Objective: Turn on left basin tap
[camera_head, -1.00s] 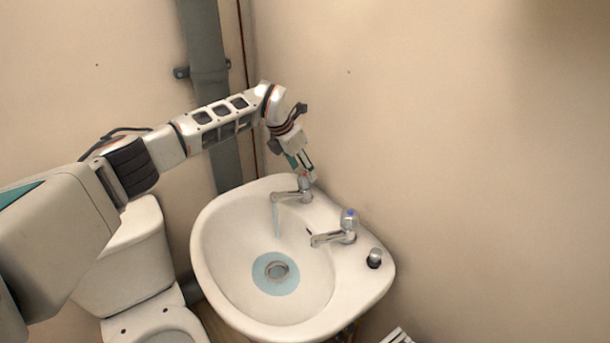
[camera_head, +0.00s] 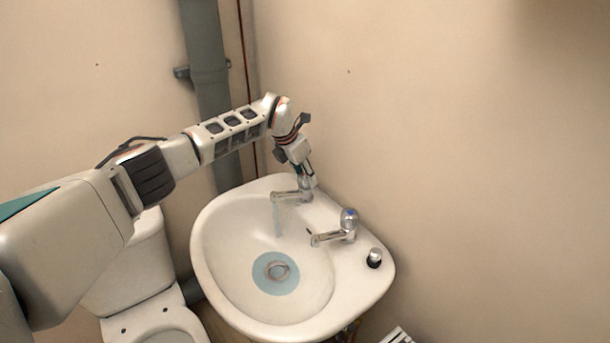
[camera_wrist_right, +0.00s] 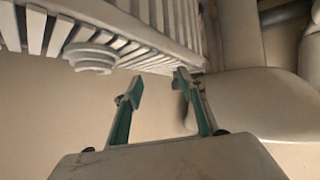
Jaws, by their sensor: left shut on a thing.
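The left basin tap (camera_head: 286,196) is a chrome tap on the back left of the white basin (camera_head: 208,262). My left gripper (camera_head: 307,184) is shut on the top of this tap, and its fingers hide the tap's head. A stream of water (camera_head: 278,218) falls from the tap's spout into the basin, and bluish water lies around the drain (camera_head: 278,270). The right basin tap (camera_head: 336,236), with a blue mark on its head, stands free. My right gripper (camera_wrist_right: 160,92) shows in the right wrist view, open with nothing between its fingers.
A white toilet (camera_head: 140,285) stands left of the basin. A grey pipe (camera_head: 206,90) runs down the wall behind my left arm. A small chrome knob (camera_head: 375,257) sits on the basin's right rim. In the right wrist view a white slatted object (camera_wrist_right: 120,35) is near the right gripper.

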